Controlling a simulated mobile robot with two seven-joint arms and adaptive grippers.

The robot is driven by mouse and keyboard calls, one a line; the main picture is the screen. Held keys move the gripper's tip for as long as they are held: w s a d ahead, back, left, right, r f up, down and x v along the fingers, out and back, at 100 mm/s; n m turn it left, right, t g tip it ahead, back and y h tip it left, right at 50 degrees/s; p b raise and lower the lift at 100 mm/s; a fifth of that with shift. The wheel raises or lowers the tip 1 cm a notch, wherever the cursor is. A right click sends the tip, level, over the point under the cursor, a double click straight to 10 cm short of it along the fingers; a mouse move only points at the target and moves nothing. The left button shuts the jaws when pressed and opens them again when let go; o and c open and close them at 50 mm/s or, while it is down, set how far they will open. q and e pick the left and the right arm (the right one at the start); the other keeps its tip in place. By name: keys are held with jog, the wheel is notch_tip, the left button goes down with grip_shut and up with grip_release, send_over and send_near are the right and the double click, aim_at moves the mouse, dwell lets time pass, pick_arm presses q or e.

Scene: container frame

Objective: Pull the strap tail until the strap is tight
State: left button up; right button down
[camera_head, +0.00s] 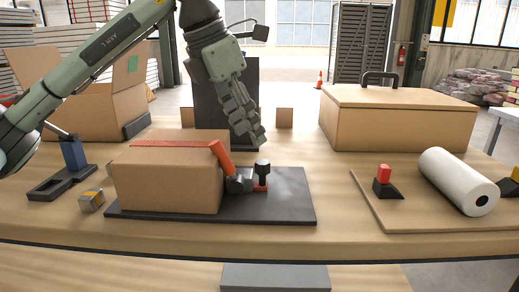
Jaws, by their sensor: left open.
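A brown cardboard box (165,185) sits on a black base plate (290,200). A flat red strap (175,143) runs across its top. An orange-red bar (222,158) stands tilted at the box's right edge, above a dark grey buckle block (240,183). Just right of the block is a black knob on a stem with a red piece at its foot (262,175); I cannot tell whether this piece is the strap tail. My left gripper (257,138) is open, pointing down just above the knob, apart from it. My right gripper is out of view.
A lidded box (400,120) with a black handle stands at back right. A white roll (455,180) and a red-topped block (384,180) are on a board at right. An open carton (85,112) and dark stand (62,182) are at left. The table front is clear.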

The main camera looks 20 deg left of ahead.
aim_at(262, 162)
pick_arm(q)
jog(key=x, duration=0.7)
jog(key=shift+s+d+f, duration=0.1)
jog(key=shift+s+f, duration=0.05)
jog(key=shift+f, duration=0.1)
grip_shut()
